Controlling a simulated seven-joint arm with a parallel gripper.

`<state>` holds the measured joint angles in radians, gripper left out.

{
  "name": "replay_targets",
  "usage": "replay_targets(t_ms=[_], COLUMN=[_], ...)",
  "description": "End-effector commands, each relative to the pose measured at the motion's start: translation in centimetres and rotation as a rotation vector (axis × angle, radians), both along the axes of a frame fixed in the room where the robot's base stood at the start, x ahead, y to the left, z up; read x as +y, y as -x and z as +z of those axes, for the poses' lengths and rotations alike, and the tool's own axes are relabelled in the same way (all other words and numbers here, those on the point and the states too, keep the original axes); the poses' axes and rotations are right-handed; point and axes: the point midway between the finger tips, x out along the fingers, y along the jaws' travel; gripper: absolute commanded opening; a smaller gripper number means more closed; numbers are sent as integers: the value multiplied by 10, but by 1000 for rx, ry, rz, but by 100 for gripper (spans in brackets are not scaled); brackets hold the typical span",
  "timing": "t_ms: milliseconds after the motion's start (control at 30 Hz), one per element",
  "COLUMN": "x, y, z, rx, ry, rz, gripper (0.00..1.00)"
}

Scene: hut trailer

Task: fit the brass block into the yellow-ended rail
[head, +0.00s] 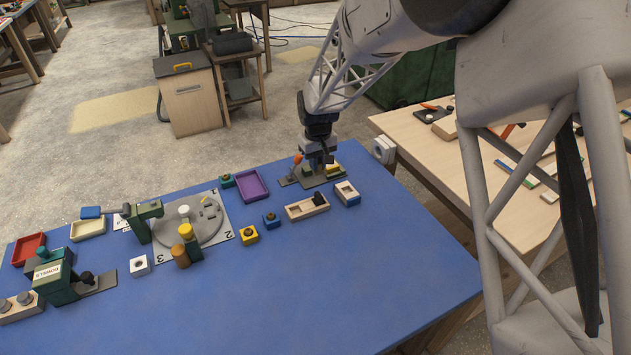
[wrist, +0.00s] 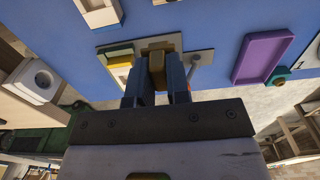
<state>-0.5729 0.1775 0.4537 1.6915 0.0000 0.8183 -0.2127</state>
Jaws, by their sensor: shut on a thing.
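My gripper (head: 318,163) is low over a small grey plate (head: 313,180) at the far edge of the blue table. In the wrist view my gripper (wrist: 160,65) is shut on the brass block (wrist: 158,47), with one dark finger on each side. A yellow-ended piece (head: 333,169) stands on the plate just right of my gripper. It also shows left of my fingers in the wrist view (wrist: 121,62), beside a green-ended piece (wrist: 118,50). My fingers hide part of the plate. I cannot tell whether the brass block touches a rail.
An orange-handled lever (head: 298,158) stands close left of my gripper. A purple tray (head: 251,184), a wooden holder (head: 307,207) and a blue-based block (head: 347,194) lie nearby. A round station (head: 190,222) is farther left. The table's front right is clear.

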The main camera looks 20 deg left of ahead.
Motion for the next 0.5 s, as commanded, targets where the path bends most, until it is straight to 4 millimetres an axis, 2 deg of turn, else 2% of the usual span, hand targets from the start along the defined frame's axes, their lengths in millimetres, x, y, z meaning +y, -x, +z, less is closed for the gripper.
replay_targets(t_ms=[100, 300, 500], x=[4, 7, 9], y=[-35, -86, -117], z=[2, 6, 8], rx=[-1, 0, 0], ry=[-1, 0, 0], rz=[-2, -2, -1], gripper=[0, 0, 0])
